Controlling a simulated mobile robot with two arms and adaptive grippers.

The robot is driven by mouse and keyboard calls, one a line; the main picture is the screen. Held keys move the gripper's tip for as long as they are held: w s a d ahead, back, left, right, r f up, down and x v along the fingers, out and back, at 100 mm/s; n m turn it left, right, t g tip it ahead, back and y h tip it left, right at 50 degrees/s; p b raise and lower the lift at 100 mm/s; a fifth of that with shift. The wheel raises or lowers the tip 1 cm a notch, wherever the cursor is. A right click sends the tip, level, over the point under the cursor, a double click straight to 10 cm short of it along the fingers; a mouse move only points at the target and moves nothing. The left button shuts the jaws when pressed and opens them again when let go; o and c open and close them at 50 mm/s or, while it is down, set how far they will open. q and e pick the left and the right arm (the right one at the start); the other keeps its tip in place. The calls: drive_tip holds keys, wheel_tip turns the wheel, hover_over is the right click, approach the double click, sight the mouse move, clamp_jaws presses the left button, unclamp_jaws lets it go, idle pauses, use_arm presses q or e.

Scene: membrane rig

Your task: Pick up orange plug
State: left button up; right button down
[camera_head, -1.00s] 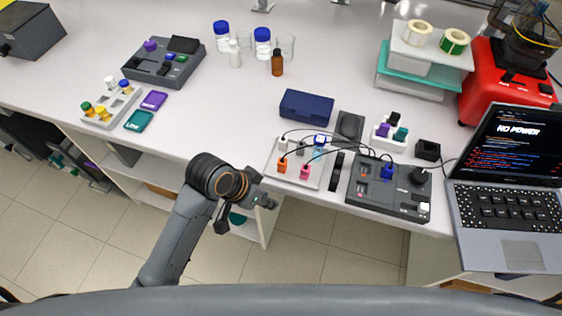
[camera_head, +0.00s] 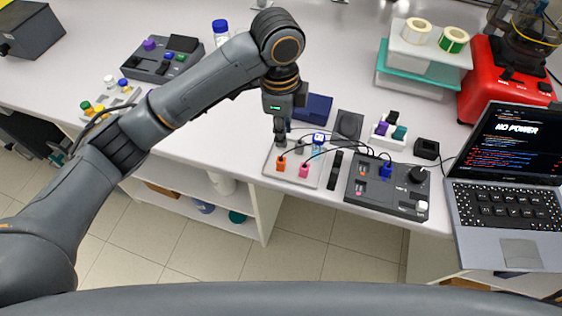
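The orange plug (camera_head: 282,164) stands at the left front of a light tray (camera_head: 272,176), with a black lead on it. A pink plug (camera_head: 304,171) stands to its right on the same tray. My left gripper (camera_head: 280,138) points down just above and behind the orange plug in the picture. Its fingers are small and dark, so I cannot tell how far apart they are. It does not visibly hold the plug. My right gripper is not in view.
A dark control box (camera_head: 388,188) with knobs and sockets stands right of the tray, wired to it. A navy case (camera_head: 314,107) lies behind. The laptop (camera_head: 508,180) is at the far right. A small rack (camera_head: 388,133) holds coloured plugs.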

sight(281, 158)
use_arm(q)
drive_tip(key=shift+y, duration=0.3)
drive_tip(key=f, duration=0.2)
drive_tip(key=f+p, duration=0.1)
drive_tip(key=f, duration=0.4)
drive_tip(key=shift+w+a+p, duration=0.35)
drive_tip(key=shift+s+f+p, duration=0.1)
drive_tip(key=shift+f+p, duration=0.3)
drive_tip(key=shift+f, duration=0.2)
wheel_tip(281, 158, down, 4)
drive_tip(key=shift+d+r+p, duration=0.1)
drive_tip(key=shift+r+p, duration=0.05)
drive_tip(key=shift+p, duration=0.55)
drive_tip(key=shift+f, duration=0.4)
drive_tip(key=shift+c, duration=0.5)
drive_tip(key=c, duration=0.4)
